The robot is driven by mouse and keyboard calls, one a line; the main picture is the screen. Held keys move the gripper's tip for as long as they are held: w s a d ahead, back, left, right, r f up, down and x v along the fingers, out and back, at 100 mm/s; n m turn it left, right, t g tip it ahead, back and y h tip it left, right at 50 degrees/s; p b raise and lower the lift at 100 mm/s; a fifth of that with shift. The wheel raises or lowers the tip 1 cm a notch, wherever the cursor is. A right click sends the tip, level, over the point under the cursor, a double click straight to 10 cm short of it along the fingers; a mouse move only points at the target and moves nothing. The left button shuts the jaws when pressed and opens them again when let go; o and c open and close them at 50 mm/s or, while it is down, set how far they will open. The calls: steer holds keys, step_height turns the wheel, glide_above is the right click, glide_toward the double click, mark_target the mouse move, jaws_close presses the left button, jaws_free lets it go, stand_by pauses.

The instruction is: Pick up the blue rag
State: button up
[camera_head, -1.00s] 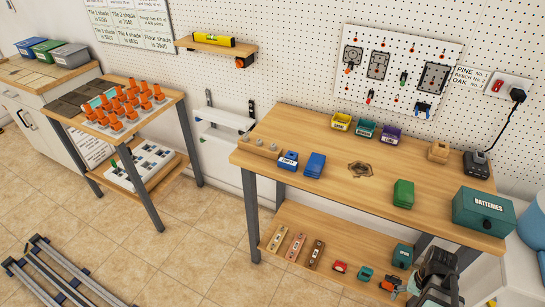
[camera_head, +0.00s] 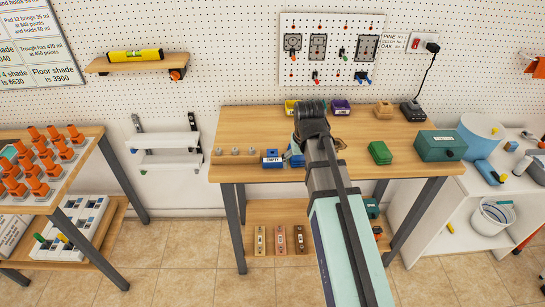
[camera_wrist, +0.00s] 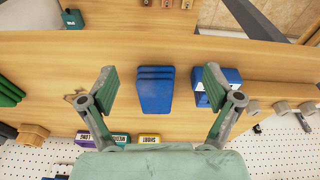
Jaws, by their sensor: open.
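The blue rag (camera_wrist: 155,90) is a folded stack lying on the wooden workbench (camera_wrist: 60,60). In the wrist view it lies between the two green-padded fingers of my gripper (camera_wrist: 158,72), with clear gaps on both sides. The gripper is open and empty above the bench; its exact height is hard to tell. In the head view my arm covers most of the rag, and only a blue edge (camera_head: 296,160) shows. The blue box marked EMPTY (camera_wrist: 218,84) stands close to the rag, behind the right finger in the wrist view.
Small labelled bins (camera_wrist: 107,138) stand along the pegboard side. A wooden rack with grey knobs (camera_head: 235,156) is at the left. A lower shelf (camera_head: 275,213) holds several small items.

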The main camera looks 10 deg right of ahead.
step_height(320, 180, up, 12)
steer(key=w+t+b, duration=0.2)
steer(key=w, duration=0.1)
steer(key=p+x, duration=0.1)
steer(key=x, duration=1)
steer(key=shift+d+p, duration=0.15)
steer(key=shift+p, duration=0.25)
steer(key=shift+p+x, duration=0.85)
steer(key=shift+x, duration=1.95)
steer(key=shift+w+f, duration=0.1)
steer(key=shift+f, duration=0.05)
steer(key=shift+f, duration=0.25)
steer(key=c, duration=1.1)
